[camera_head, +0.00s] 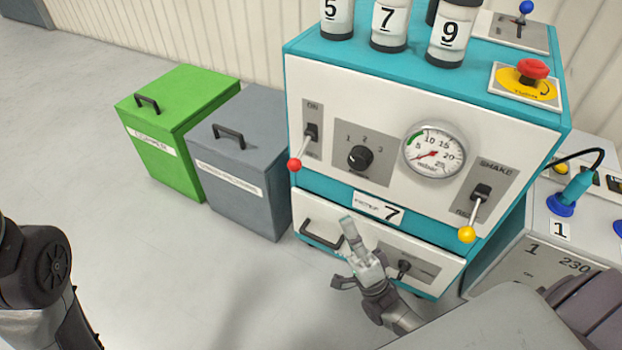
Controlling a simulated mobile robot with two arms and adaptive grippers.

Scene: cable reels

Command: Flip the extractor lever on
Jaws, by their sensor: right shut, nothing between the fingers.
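A lever with a red knob (295,164) sits on the left of the white front panel (330,95) of a teal machine, under an ON mark. Its handle points down. A second lever with a yellow knob (467,234) on the right is marked SHAKE and also points down. A third lever with a blue knob (526,7) stands on top at the back right. I cannot read the word extractor on any of them. My right gripper (347,224) is shut and empty, in front of the lower drawer, below and right of the red knob. My left gripper is out of view.
A dial (360,157) and a round gauge (434,150) lie between the front levers. A red stop button (533,69) and numbered canisters (389,22) stand on top. Green (185,105) and grey (240,200) bins stand at left. The floor in front of them is clear.

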